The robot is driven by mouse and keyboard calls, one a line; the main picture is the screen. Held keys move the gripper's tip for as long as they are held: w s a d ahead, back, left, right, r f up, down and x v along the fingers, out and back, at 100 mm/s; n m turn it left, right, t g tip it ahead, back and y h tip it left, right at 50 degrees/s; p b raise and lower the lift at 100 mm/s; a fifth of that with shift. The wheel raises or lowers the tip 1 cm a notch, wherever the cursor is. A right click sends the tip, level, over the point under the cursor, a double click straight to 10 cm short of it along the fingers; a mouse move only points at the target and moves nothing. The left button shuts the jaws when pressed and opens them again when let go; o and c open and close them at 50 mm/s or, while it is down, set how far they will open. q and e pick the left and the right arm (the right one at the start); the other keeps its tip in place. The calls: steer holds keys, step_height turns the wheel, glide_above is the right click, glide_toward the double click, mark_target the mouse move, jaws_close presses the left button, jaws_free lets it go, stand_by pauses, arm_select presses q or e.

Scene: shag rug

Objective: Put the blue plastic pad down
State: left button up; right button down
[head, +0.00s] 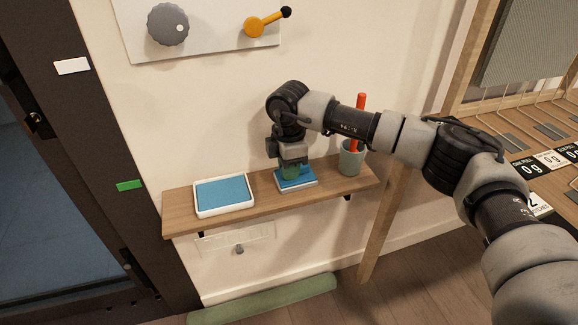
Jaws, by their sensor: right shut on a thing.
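My right gripper (291,168) points down over the wooden shelf and is shut on the blue plastic pad (294,182). A blue-green part of it shows between the fingers, and a flat blue face shows below them. The pad is at a small white dish (300,189) on the shelf; I cannot tell whether it rests there or hangs just above. The gripper hides part of the pad. A larger white tray (197,206) with a flat blue surface lies on the shelf to the left. My left gripper is not in view.
The wooden shelf (257,197) has bare room between the tray and the dish. A grey-green cup (351,161) with a red-orange stick (360,110) stands at its right end. A panel with a grey knob (168,25) and a yellow lever (262,27) is above.

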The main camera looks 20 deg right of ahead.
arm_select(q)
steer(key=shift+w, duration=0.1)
arm_select(e)
steer(key=c, duration=1)
jaws_free()
steer(key=shift+f, duration=0.1)
steer(key=shift+f, duration=0.1)
steer(key=shift+r, duration=0.45)
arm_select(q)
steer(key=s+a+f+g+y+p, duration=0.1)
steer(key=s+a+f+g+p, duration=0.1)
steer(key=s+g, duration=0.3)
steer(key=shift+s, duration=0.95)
arm_select(e)
steer(key=r, duration=1)
steer(key=shift+d, duration=0.35)
